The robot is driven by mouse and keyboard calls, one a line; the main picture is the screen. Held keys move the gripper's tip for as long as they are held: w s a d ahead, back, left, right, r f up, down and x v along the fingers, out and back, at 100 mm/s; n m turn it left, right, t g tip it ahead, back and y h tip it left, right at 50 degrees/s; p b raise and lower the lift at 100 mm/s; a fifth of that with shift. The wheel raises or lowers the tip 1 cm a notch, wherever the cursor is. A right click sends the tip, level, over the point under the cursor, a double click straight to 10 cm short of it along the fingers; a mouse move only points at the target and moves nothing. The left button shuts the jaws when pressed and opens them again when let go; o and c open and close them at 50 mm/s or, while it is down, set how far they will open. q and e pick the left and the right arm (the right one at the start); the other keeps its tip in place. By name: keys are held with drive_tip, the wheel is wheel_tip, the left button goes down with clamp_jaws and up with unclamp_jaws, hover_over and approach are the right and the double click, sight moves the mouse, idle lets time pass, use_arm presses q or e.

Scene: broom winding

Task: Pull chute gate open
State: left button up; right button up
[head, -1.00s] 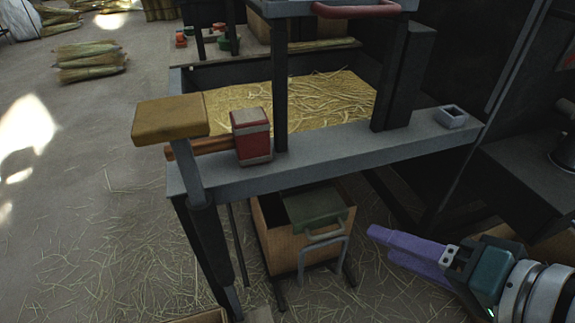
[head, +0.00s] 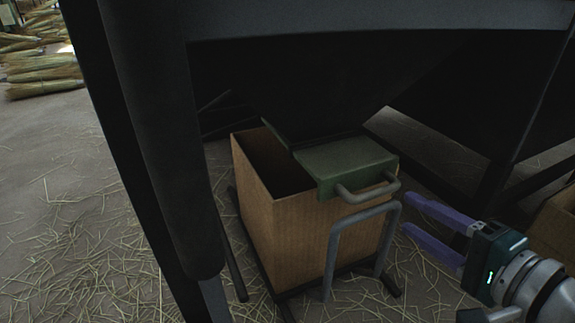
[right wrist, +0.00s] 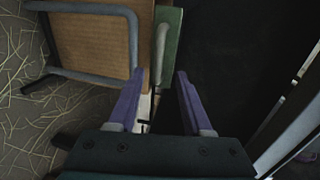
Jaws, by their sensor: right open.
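The chute gate (head: 345,160) is a green plate under the dark hopper (head: 320,85), above a cardboard box. Its grey bar handle (head: 366,190) sticks out at the front. My right gripper (head: 408,212) is open and empty, just right of the handle in the head view, with purple fingers. In the right wrist view, the gate's green edge (right wrist: 173,42) and the handle (right wrist: 161,52) lie ahead of the open fingers (right wrist: 158,82), nearer the left finger. The fingers do not appear to touch the handle. My left gripper is not in view.
The cardboard box (head: 290,215) stands on a dark frame with a grey hoop (head: 335,240) at its front, just below the handle. Another box (head: 558,225) is at right. Straw litters the floor.

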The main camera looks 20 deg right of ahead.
sight(379, 195)
drive_tip(key=b+x, duration=0.5)
drive_tip(key=x, duration=0.4)
drive_tip(key=shift+w+d+f, duration=0.15)
drive_tip(key=shift+w+f, duration=0.05)
drive_tip(key=shift+w, duration=0.1)
clamp_jaws()
idle(1.1)
